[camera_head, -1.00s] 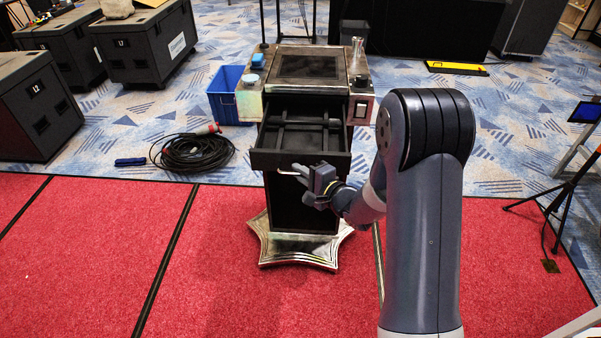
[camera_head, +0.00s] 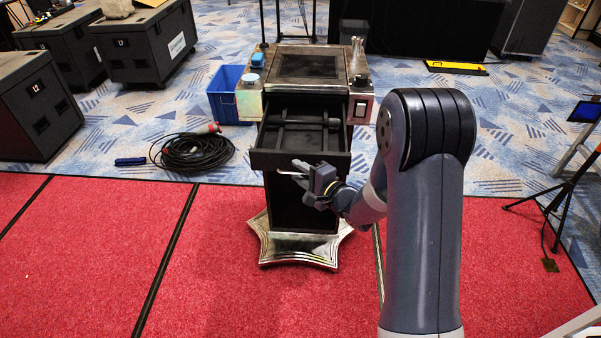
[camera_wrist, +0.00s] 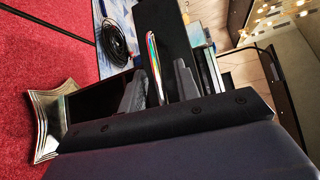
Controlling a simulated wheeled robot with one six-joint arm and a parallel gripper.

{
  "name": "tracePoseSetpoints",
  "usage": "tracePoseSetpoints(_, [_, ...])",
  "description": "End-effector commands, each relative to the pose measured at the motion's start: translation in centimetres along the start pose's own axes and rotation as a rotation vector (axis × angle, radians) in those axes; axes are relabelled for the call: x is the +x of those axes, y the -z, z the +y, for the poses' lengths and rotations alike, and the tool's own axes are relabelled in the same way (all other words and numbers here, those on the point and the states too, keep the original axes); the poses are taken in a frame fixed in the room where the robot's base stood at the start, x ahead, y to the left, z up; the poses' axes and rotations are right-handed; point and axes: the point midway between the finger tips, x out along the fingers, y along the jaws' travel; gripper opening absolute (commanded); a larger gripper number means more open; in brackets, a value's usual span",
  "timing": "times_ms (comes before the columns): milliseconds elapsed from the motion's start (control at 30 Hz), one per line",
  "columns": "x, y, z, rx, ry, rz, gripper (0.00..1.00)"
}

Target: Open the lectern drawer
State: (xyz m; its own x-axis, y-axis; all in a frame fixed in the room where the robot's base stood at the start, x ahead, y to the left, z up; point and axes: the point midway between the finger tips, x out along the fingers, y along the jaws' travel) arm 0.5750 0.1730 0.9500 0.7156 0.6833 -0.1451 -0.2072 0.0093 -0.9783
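The lectern (camera_head: 340,85) stands upright on its metal star-shaped base. Its dark drawer (camera_head: 300,160) is pulled out towards me, and its inside shows from above. A thin bar handle (camera_head: 287,173) runs along the drawer front. In the wrist view the shiny handle (camera_wrist: 153,66) lies between my two dark fingers, with visible gaps beside it. My gripper (camera_head: 305,171) is at the right part of the handle. It is open, with its fingers on either side of the handle (camera_wrist: 160,88). I cannot tell whether either finger touches it.
A blue bin (camera_head: 227,95) stands left of the lectern, with a coiled black cable (camera_head: 192,153) on the floor nearby. Dark cases (camera_head: 35,105) stand at the left. A black tripod (camera_head: 566,205) stands at the right. The red carpet (camera_head: 90,255) in front is mostly clear.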

Motion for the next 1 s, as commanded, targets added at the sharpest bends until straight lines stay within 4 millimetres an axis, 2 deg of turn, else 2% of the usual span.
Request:
tracePoseSetpoints(167, [-2.2, 0.1, 0.1, 0.001, 0.0, 0.005, 0.31])
tracePoseSetpoints(400, [-7.3, 0.2, 0.1, 0.0, 0.0, 0.006, 0.31])
tracePoseSetpoints(533, [-9.2, 0.1, 0.0, 0.0, 0.0, 0.004, 0.31])
tracePoseSetpoints(700, [-10.5, 0.1, 0.1, 0.0, 0.0, 0.002, 0.31])
tracePoseSetpoints(1000, [-10.7, 0.0, 0.0, 0.0, 0.0, 0.0, 0.31])
